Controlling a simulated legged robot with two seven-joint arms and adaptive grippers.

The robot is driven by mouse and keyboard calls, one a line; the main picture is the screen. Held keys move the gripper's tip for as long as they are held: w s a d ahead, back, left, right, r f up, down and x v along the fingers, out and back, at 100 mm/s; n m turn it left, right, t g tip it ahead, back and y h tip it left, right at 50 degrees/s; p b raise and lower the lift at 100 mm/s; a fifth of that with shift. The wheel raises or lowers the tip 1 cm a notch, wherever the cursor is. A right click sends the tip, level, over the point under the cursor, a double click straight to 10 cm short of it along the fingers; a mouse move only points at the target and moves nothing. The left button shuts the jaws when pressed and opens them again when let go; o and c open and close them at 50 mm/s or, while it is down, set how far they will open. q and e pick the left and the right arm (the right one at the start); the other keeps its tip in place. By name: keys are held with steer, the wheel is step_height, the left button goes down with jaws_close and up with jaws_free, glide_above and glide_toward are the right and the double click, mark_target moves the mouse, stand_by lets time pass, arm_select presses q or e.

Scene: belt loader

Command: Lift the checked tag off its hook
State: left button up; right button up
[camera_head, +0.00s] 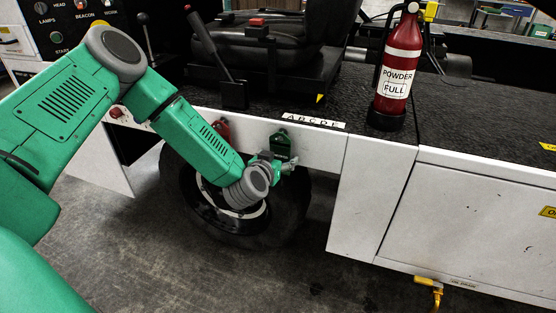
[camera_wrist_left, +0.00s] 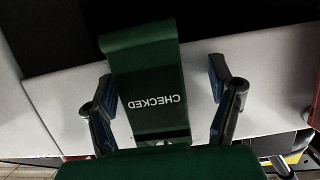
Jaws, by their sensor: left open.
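The green checked tag (camera_head: 280,144) hangs on the white side panel of the loader, below the letter strip. In the left wrist view the tag (camera_wrist_left: 148,75) fills the middle, with the word CHECKED upside down. My left gripper (camera_head: 275,163) is at the tag's lower part in the head view. In the left wrist view its fingers (camera_wrist_left: 162,85) are open, one on each side of the tag, with gaps to its edges. The hook is hidden from view. My right gripper is not in view.
A red tag (camera_head: 221,131) hangs left of the green one. The letter strip (camera_head: 313,121) is on the edge above. A wheel (camera_head: 285,215) is below and behind. A fire extinguisher (camera_head: 398,75) stands on the deck to the right, and a black lever (camera_head: 218,60) rises above.

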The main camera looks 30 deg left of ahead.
arm_select(q)
steer(key=shift+d+r, duration=0.1)
steer(key=shift+d, duration=0.15)
steer(key=shift+c, duration=0.4)
steer(key=shift+d+r, duration=0.1)
steer(key=shift+d, duration=0.15)
steer(key=c, duration=0.7)
steer(key=shift+d, duration=0.2)
steer(key=c, duration=0.5)
steer(key=shift+d+r, duration=0.1)
steer(key=shift+a+r+p, duration=0.15)
steer(key=shift+a+p, duration=0.4)
steer(key=shift+a, duration=0.05)
steer(key=shift+s+d+r, duration=0.25)
steer(key=shift+s+d, duration=0.05)
steer(key=shift+d, duration=0.25)
steer(key=shift+s+r+p, duration=0.1)
steer(key=shift+s+p, duration=0.25)
steer(key=shift+p, duration=0.15)
steer(key=shift+s+a, duration=0.2)
steer(key=shift+a, duration=0.05)
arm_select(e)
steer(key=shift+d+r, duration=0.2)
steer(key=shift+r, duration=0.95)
arm_select(q)
steer(key=shift+s, duration=0.1)
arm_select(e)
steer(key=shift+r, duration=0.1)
